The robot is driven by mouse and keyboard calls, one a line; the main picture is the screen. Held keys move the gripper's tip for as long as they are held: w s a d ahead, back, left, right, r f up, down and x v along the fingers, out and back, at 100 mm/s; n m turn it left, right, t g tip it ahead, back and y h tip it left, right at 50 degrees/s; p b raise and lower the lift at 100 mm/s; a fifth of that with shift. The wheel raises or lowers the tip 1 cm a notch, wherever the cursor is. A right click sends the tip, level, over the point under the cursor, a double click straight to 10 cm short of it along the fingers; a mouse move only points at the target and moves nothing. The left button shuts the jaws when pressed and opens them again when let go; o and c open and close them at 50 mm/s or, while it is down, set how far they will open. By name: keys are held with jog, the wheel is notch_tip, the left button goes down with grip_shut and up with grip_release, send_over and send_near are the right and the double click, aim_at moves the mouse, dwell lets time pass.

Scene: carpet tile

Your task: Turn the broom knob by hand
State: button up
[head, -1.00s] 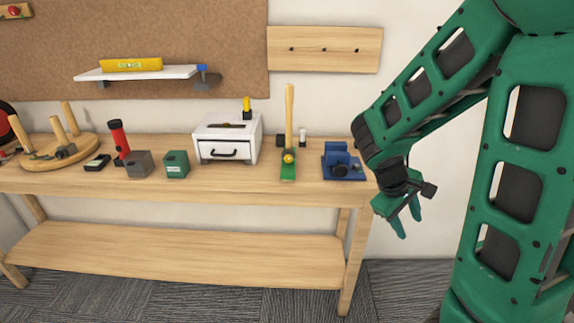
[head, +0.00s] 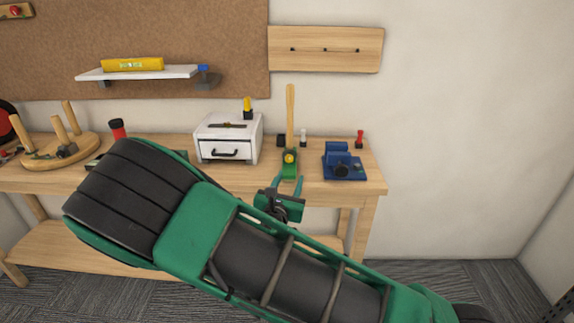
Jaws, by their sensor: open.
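A small broom stands upright on the workbench, with a pale wooden handle (head: 290,115) and a green base. Its round yellow knob (head: 290,158) faces me, low on the handle. My gripper (head: 287,184) is just in front of and below the knob, at the bench's front edge. Its two green fingers are spread apart and point toward the broom, with nothing held between them. The fingertips overlap the lower part of the green base in the picture, so I cannot tell whether they touch it.
A white drawer box (head: 228,137) stands left of the broom. A blue vise (head: 343,163) and a red-topped item (head: 360,139) are to its right. Round board with pegs (head: 60,150) sits at the left. My arm hides part of the bench (head: 365,186).

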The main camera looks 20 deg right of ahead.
aim_at(289, 160)
jog(key=shift+n+t+y, duration=0.5)
jog(key=shift+n, duration=0.3)
jog(key=x, duration=0.3)
jog(key=a+x, duration=0.1)
jog(key=x, duration=0.2)
jog(key=w+x, duration=0.1)
jog(key=x, duration=0.3)
jog(key=shift+a, duration=0.4)
jog(key=shift+s, duration=0.1)
grip_shut()
jog(key=c, duration=1)
grip_release()
